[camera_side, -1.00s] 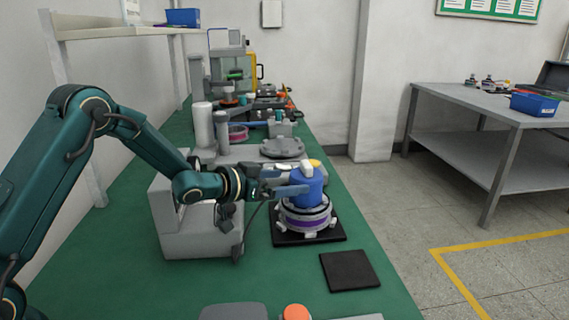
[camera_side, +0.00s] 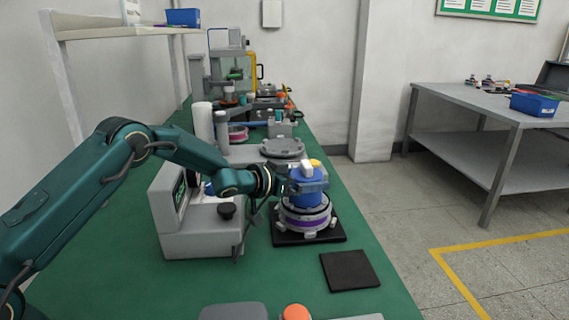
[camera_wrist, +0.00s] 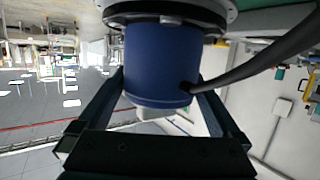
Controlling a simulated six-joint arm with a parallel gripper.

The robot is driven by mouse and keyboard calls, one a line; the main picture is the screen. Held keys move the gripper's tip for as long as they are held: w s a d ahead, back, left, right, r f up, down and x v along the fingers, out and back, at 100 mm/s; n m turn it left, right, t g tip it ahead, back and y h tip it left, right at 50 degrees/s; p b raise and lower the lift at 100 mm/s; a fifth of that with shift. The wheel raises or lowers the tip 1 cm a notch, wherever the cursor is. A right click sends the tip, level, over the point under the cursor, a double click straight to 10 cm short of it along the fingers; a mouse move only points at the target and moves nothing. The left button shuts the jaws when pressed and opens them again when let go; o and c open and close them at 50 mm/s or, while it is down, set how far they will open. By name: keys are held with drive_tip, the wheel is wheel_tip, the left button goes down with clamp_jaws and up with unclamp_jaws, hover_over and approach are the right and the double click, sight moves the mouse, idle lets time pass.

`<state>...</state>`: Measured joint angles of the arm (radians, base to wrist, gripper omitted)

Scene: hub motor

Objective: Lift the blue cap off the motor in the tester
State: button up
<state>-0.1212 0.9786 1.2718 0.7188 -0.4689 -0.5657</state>
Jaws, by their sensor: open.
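The blue cap (camera_side: 306,197) sits upright on the round motor (camera_side: 306,217), which has a purple band and stands on a black base plate. A yellow piece shows at the top of the cap. My gripper (camera_side: 307,180) is at the cap's upper part, coming from the left in the side view. In the wrist view the blue cap (camera_wrist: 160,65) lies between the two fingers of my gripper (camera_wrist: 158,90), with one finger on each side. The gripper is open. I cannot tell whether either finger touches the cap.
The grey tester box (camera_side: 200,230) with a screen stands left of the motor. A flat black pad (camera_side: 350,270) lies in front of it. The green table (camera_side: 110,275) is clear at front left.

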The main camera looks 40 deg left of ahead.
drive_tip(key=shift+w, duration=0.1)
drive_tip(key=c, duration=1.3)
drive_tip(key=shift+r, duration=0.1)
